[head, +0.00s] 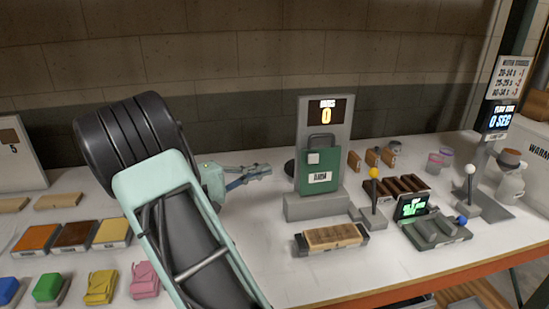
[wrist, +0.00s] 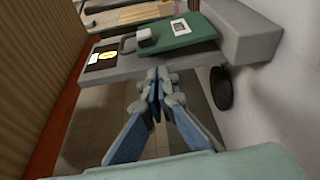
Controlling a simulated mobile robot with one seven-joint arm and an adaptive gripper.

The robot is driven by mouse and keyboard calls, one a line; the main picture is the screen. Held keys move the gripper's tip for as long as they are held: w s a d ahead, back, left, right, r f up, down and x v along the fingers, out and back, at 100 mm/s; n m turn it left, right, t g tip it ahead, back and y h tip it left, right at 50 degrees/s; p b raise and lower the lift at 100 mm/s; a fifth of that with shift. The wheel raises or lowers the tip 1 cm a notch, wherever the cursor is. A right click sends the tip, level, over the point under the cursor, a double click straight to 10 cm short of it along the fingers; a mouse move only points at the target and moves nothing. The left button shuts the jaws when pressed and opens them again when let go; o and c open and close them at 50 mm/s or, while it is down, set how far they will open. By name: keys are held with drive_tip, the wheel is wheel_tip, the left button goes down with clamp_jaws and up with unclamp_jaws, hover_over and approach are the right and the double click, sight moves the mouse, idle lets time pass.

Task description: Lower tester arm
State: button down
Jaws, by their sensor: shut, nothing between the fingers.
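The grey tester stand (head: 306,110) stands upright at the middle of the bench, with a lit display reading 0 at its top. A green panel (head: 314,162) with a dark handle, a pale block and a white label stands upright against its front. I take this panel to be the tester arm. In the wrist view the stand (wrist: 150,65) lies sideways across the top, with the green panel (wrist: 185,40) on it. My gripper (head: 267,170) is shut and empty to the left of the stand. In the wrist view its fingertips (wrist: 158,76) point toward the stand; contact cannot be told.
A wooden-topped block (head: 330,237) lies in front of the stand. A yellow-knobbed lever (head: 374,174), a device with a green screen (head: 412,206) and a white-knobbed lever (head: 470,170) stand to the right. A dark round object (wrist: 221,88) lies beside the stand.

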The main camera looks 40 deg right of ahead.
drive_tip(key=shift+w+a+t, duration=0.1)
drive_tip(key=shift+w+t, duration=0.2)
drive_tip(key=shift+w, duration=0.05)
drive_tip(key=shift+r, duration=0.1)
drive_tip(key=s+d+p, duration=0.1)
drive_tip(key=d, duration=0.9)
drive_tip(key=shift+s+f, duration=0.2)
drive_tip(key=shift+s, duration=0.15)
drive_tip(key=shift+s+a+f+b, duration=0.1)
drive_tip(key=shift+a+b, duration=0.05)
drive_tip(key=shift+b, duration=0.15)
